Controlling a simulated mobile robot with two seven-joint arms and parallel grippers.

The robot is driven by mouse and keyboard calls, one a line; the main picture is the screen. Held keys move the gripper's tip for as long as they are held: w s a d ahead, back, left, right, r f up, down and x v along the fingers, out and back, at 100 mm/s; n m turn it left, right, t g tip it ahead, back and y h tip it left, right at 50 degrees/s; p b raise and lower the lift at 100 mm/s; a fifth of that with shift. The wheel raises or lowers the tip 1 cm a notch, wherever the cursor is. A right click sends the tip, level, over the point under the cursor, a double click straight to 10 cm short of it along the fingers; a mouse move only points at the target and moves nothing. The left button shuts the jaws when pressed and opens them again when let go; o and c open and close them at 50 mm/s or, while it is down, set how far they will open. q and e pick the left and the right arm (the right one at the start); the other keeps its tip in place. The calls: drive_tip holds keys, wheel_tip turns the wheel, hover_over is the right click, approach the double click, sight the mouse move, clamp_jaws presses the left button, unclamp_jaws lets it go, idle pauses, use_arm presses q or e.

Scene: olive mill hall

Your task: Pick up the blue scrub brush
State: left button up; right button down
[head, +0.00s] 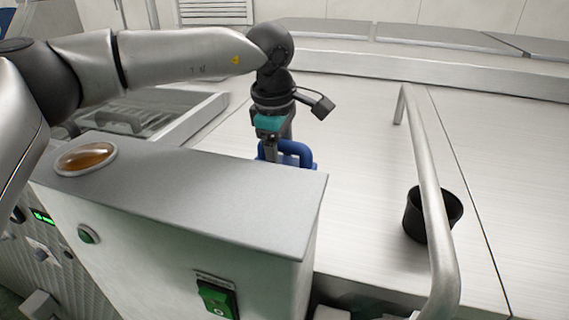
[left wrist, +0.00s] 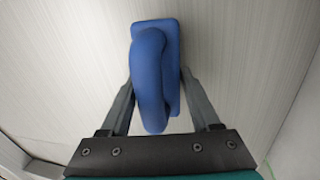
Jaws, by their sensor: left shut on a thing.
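The blue scrub brush (head: 300,150) shows in the head view behind the grey control box, which hides its lower part. In the left wrist view the blue scrub brush (left wrist: 150,75) lies between my fingers, its looped handle towards the camera. My left gripper (head: 272,152) reaches down over it from above. In the left wrist view the fingers of my left gripper (left wrist: 158,92) are shut on the brush, one on each side. Whether the brush touches the surface below is hard to tell. My right gripper is not in view.
The control box (head: 220,185) with an amber lamp (head: 85,158) and a green switch (head: 217,298) stands in front of the brush. A metal rail (head: 428,190) and a black cup (head: 413,215) are to the right. The metal top (head: 350,120) between is clear.

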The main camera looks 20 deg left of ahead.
use_arm(q)
clamp_jaws()
drive_tip(key=shift+r, duration=0.1)
wheel_tip(320, 180, up, 10)
drive_tip(key=shift+f+b, duration=0.1)
drive_tip(key=shift+b, duration=0.65)
